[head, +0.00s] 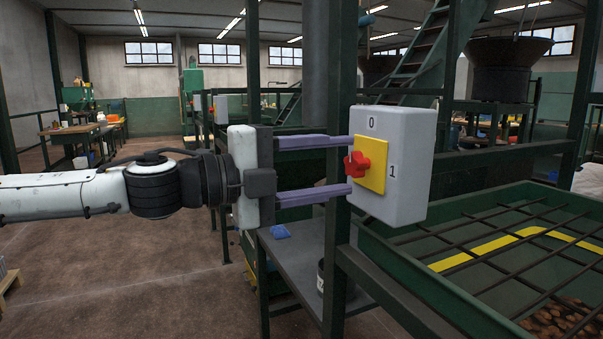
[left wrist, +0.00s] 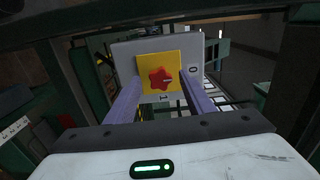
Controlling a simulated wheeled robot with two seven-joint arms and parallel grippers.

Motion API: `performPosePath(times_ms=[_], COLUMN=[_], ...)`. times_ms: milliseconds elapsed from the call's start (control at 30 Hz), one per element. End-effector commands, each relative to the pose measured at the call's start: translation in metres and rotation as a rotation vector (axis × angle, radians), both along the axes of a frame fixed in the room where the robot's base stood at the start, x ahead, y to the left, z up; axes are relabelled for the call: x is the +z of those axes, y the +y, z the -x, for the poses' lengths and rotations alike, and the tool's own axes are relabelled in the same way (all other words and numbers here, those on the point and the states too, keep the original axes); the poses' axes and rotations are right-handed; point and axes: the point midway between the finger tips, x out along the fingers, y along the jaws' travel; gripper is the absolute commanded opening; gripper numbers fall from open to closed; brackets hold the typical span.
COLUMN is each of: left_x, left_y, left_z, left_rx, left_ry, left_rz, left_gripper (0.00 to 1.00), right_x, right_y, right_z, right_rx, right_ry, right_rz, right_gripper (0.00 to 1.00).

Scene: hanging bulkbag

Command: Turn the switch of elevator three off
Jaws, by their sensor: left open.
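The switch is a light grey box (head: 407,165) with a yellow plate (head: 371,180) and a red star-shaped knob (head: 358,165). A "0" is printed above the plate and a "1" to its right. Which mark the knob points to is not clear. My left gripper (head: 349,166) is open in front of the box, one purple finger level with the knob's upper side and one below it. In the left wrist view the red knob (left wrist: 161,80) lies between the two fingertips, with a gap on each side. Whether the fingertips touch the plate cannot be told. My right gripper is out of view.
The box is mounted on a dark green frame post (head: 337,235). A green bin with a bar grid (head: 520,235) stands at the right. A grey shelf (head: 290,262) with a blue item is below the gripper. The floor at the left is open.

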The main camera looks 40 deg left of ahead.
Motion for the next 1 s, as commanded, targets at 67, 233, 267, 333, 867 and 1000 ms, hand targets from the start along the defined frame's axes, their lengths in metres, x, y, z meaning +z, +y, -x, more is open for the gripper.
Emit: performPosePath(times_ms=[67, 233, 267, 333, 867, 1000], left_x=[-0.003, -0.002, -0.002, -0.001, 0.0, 0.0], left_y=[0.006, 0.019, 0.021, 0.025, 0.036, 0.036], left_z=[0.011, 0.04, 0.045, 0.056, 0.086, 0.085], left_rx=[0.006, 0.009, 0.009, 0.009, 0.002, 0.002], left_ry=[-0.006, -0.006, -0.005, -0.004, 0.0, 0.0], left_rz=[-0.003, -0.001, -0.001, 0.0, 0.003, 0.003], left_gripper=[0.48, 0.48, 0.48, 0.48, 0.48, 0.48], right_x=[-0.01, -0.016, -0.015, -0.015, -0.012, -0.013], right_y=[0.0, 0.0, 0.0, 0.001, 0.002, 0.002], right_z=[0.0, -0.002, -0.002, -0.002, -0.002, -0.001], right_rx=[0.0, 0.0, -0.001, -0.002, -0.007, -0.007], right_ry=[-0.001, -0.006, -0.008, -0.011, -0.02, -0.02], right_rz=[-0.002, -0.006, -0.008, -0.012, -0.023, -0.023], right_gripper=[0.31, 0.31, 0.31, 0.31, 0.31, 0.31])
